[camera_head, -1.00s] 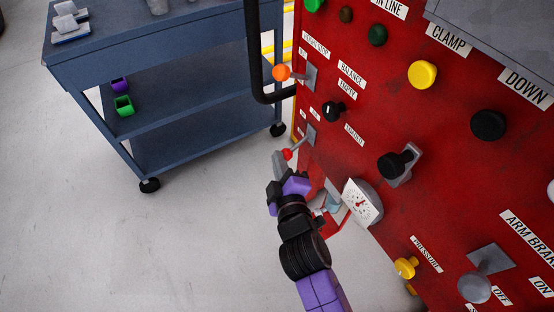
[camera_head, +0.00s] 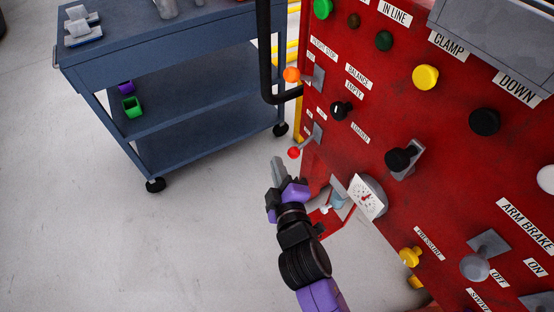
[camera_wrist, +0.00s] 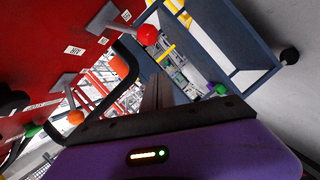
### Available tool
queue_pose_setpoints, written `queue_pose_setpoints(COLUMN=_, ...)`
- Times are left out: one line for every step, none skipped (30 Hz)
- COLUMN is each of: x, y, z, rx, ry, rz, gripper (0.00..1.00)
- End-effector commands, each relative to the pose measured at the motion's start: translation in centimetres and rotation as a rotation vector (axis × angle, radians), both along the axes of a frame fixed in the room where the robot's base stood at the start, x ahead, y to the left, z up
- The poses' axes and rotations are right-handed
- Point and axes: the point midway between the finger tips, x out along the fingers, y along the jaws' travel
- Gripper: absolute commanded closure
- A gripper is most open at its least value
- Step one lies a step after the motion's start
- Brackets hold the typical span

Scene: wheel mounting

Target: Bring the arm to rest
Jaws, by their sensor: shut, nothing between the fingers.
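My gripper (camera_head: 278,168) is shut and empty in the head view. It points up the picture in free air, left of the red machine panel (camera_head: 440,130) and over the pale floor. In the wrist view my gripper (camera_wrist: 158,82) shows its two grey fingers together. A lever with a red ball (camera_head: 293,153) is just right of and above the fingertips, with a small gap in the picture. The red ball also shows in the wrist view (camera_wrist: 148,35), above the fingers.
A blue cart (camera_head: 155,62) with tools on top and small purple and green boxes on a shelf stands at the upper left. A black bent bar (camera_head: 266,60) rises beside the panel. A pressure gauge (camera_head: 367,198) sticks out right of my arm. The floor at left is clear.

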Motion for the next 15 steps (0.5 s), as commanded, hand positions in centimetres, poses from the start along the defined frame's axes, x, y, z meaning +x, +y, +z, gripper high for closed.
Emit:
queue_pose_setpoints(x=-0.9, y=-0.1, z=0.2, rx=-0.001, ry=0.0, rz=0.002, gripper=1.0)
queue_pose_setpoints(x=-1.4, y=-0.2, z=0.3, rx=-0.001, ry=0.001, rz=0.003, gripper=1.0)
queue_pose_setpoints(x=-2.1, y=-0.4, z=0.5, rx=0.001, ry=0.0, rz=0.004, gripper=1.0)
queue_pose_setpoints(x=-2.6, y=-0.5, z=0.6, rx=0.001, ry=0.0, rz=0.004, gripper=1.0)
queue_pose_setpoints(x=-3.1, y=-0.6, z=0.6, rx=0.001, ry=0.0, rz=0.004, gripper=1.0)
queue_pose_setpoints(x=-3.8, y=-0.7, z=0.7, rx=0.001, ry=0.0, rz=0.004, gripper=1.0)
queue_pose_setpoints(x=-4.2, y=-0.9, z=0.8, rx=0.001, ry=0.0, rz=0.004, gripper=1.0)
queue_pose_setpoints(x=-4.7, y=-1.0, z=1.0, rx=0.002, ry=-0.001, rz=0.004, gripper=1.0)
queue_pose_setpoints(x=-5.2, y=-1.1, z=1.0, rx=0.002, ry=0.0, rz=0.004, gripper=1.0)
queue_pose_setpoints(x=-5.5, y=-1.2, z=1.1, rx=0.002, ry=-0.001, rz=0.004, gripper=1.0)
queue_pose_setpoints(x=-5.9, y=-1.3, z=1.2, rx=0.001, ry=-0.001, rz=0.004, gripper=1.0)
queue_pose_setpoints(x=-6.2, y=-1.4, z=1.2, rx=0.001, ry=-0.001, rz=0.004, gripper=1.0)
queue_pose_setpoints(x=-6.4, y=-1.4, z=1.3, rx=0.0, ry=-0.002, rz=0.004, gripper=1.0)
queue_pose_setpoints(x=-6.6, y=-1.5, z=1.3, rx=0.001, ry=-0.002, rz=0.003, gripper=1.0)
queue_pose_setpoints(x=-6.8, y=-1.5, z=1.4, rx=0.001, ry=-0.002, rz=0.004, gripper=1.0)
